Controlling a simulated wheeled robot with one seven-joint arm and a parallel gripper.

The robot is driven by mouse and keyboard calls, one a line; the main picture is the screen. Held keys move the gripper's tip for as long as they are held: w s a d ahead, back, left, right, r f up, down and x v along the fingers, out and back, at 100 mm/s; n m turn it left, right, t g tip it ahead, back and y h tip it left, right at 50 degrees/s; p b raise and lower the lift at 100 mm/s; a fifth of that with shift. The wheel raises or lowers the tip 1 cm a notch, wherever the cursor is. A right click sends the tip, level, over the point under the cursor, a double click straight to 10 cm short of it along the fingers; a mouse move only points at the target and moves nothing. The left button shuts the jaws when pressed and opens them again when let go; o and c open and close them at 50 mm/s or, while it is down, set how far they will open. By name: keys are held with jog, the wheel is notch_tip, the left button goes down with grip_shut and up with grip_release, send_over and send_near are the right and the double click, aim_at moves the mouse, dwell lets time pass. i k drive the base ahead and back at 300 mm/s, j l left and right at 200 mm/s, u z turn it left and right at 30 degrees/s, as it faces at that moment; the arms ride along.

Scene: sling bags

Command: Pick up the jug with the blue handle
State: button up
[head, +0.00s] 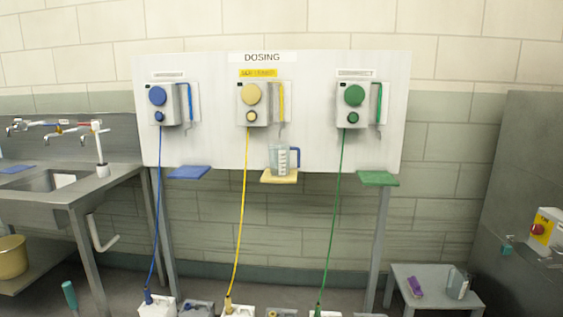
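A clear measuring jug (281,161) with white markings stands upright on the yellow shelf (279,177) below the middle dosing unit. Its dark blue handle (297,155) points to the right. A second jug-like container (458,284) stands on the low grey table at the lower right; its handle colour is too small to tell. My gripper is not in view.
Three dosing units hang on a white board, with blue, yellow and green hoses running down. The blue shelf (189,173) and green shelf (378,179) look empty. A steel sink (55,181) stands left. A purple item (414,287) lies on the low table (429,301). White canisters (157,307) stand below.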

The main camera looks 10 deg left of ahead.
aim_at(279, 153)
jog(key=i+l+u, duration=0.15)
jog(key=i, duration=0.4)
jog(key=i+l+u, duration=0.15)
jog(key=i, duration=0.4)
jog(key=i+u, duration=0.15)
jog(key=i, duration=0.6)
jog(key=i+l+u, duration=0.15)
jog(key=i, duration=0.65)
